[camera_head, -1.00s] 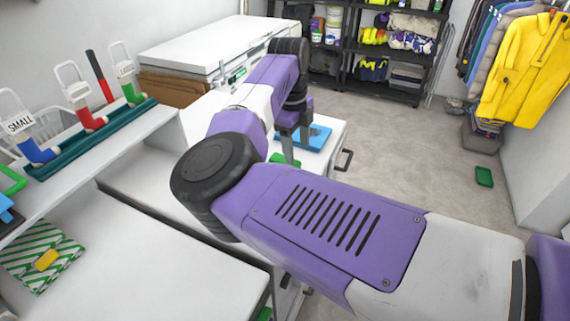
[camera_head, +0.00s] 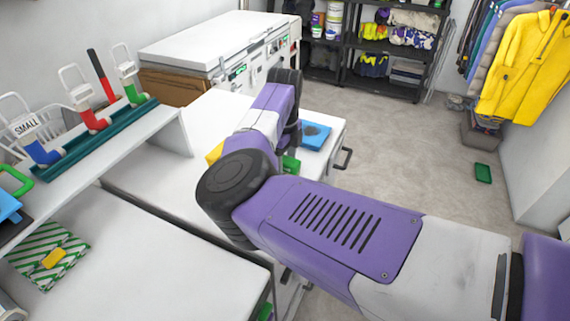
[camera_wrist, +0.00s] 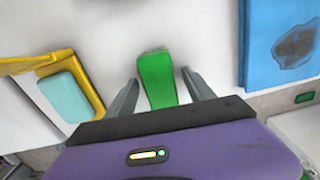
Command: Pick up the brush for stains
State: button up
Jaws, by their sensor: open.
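A green brush (camera_wrist: 157,78) lies on the white worktop, seen in the wrist view; its near end is hidden by my gripper's body. In the head view a bit of green (camera_head: 291,164) shows beside my arm on the same worktop. My gripper (camera_wrist: 158,84) is open, with one finger on each side of the green brush and gaps on both sides. Its fingers are hidden behind my arm in the head view. A blue cloth (camera_wrist: 280,45) with a dark stain lies to the right of the brush; it also shows in the head view (camera_head: 314,136).
A yellow-edged item (camera_wrist: 48,65) with a pale teal block (camera_wrist: 61,96) lies left of the brush. A shelf (camera_head: 160,135) holding red, green and blue tools stands at the left. A drawer handle (camera_head: 344,158) juts from the worktop's right side. The carpet beyond is mostly clear.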

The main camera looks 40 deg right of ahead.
aim_at(285, 159)
grip_shut()
jog(key=shift+r, duration=0.15)
notch_tip(285, 159, up, 20)
jog(key=b, duration=0.3)
dwell(0.4)
